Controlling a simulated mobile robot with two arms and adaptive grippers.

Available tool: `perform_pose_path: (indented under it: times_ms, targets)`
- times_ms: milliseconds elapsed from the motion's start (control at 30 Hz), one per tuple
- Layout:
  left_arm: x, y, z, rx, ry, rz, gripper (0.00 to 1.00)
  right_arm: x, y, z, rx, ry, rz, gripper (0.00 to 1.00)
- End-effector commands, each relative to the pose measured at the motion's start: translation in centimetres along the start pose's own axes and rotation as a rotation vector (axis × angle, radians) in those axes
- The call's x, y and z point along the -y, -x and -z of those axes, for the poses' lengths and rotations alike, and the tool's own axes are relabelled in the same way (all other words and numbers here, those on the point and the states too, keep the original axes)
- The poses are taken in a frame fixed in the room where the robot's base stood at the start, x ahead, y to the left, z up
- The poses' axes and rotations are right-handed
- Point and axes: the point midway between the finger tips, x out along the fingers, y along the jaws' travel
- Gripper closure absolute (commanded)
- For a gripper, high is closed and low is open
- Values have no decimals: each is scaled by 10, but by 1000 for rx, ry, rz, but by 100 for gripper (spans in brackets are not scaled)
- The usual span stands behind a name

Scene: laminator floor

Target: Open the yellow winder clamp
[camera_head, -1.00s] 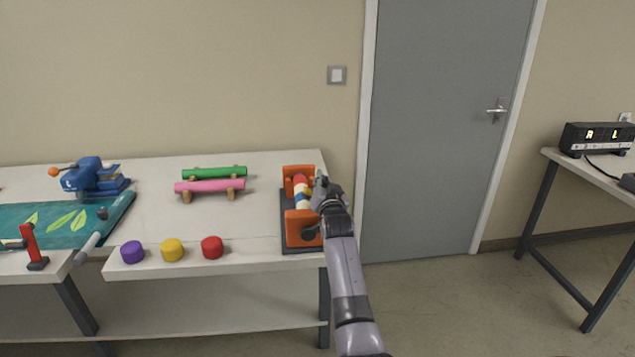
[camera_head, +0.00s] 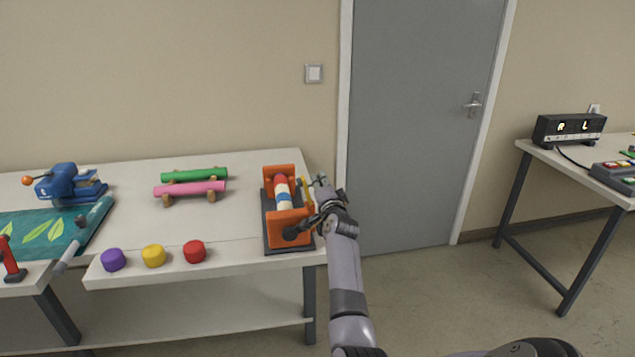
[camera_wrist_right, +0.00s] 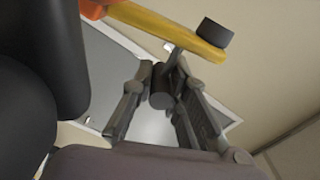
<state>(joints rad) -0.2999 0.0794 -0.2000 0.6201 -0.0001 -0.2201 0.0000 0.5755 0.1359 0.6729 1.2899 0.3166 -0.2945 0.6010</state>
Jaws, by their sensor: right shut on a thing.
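The orange winder (camera_head: 287,226) stands on a dark base at the right end of the long table, with a striped red, white and blue roll (camera_head: 283,189) between its end blocks. A yellow bar, the clamp (camera_head: 306,188), shows at its right side. In the right wrist view the yellow bar (camera_wrist_right: 165,27) crosses above the fingertips, with a black knob (camera_wrist_right: 215,32) at its end. My right gripper (camera_head: 320,184) is beside the winder's right side. Its fingers (camera_wrist_right: 160,80) are shut on a dark cylindrical piece (camera_wrist_right: 160,92); I cannot tell where it attaches. My left gripper is out of view.
Purple (camera_head: 113,259), yellow (camera_head: 153,255) and red (camera_head: 194,251) discs lie along the table's front edge. Green (camera_head: 194,174) and pink (camera_head: 190,188) rolls rest on supports behind them. A grey door (camera_head: 425,120) is behind my arm. A second table with a black display box (camera_head: 568,129) stands right.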

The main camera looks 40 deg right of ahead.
Motion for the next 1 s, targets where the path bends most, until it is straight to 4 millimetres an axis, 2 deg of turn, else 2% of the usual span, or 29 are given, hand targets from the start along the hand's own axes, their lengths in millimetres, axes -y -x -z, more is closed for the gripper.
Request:
perform_pose_path:
  times_ms: [667, 700, 1000]
  targets:
    - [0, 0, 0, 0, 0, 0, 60, -5, 0, 2, 0, -58, -2, 100]
    - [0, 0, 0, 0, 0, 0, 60, -5, 0, 2, 0, -57, -3, 83]
    - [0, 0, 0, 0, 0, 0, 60, -3, 0, 4, -3, -56, 1, 64]
